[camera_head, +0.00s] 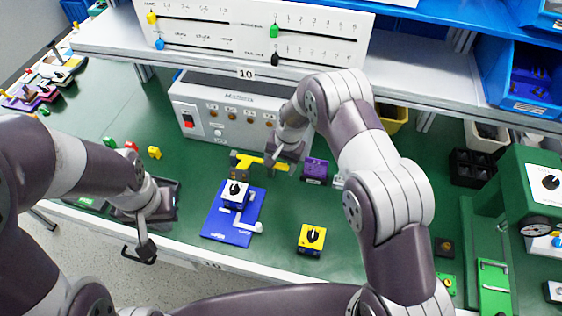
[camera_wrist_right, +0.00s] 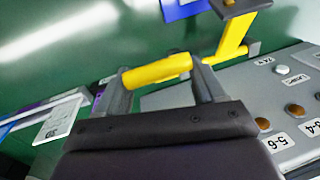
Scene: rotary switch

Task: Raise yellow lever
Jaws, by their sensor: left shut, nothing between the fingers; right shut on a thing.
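The yellow lever (camera_head: 246,161) stands in front of the grey control box, close to the right gripper in the head view. In the right wrist view the lever shows a bent yellow arm (camera_wrist_right: 233,40) and a yellow bar (camera_wrist_right: 157,71). My right gripper (camera_head: 272,164) is shut on this bar, with one finger on each side of it in the right wrist view (camera_wrist_right: 162,82). The gripper body hides part of the lever. My left gripper (camera_head: 147,249) is shut and empty, low over the table's front edge, apart from the lever.
The grey box (camera_head: 225,112) stands behind the lever. A blue plate with a white switch (camera_head: 232,215) lies in front, with a yellow switch block (camera_head: 312,239) to its right. A purple block (camera_head: 315,170) is just right of the right gripper. A shelf with slider panels hangs above.

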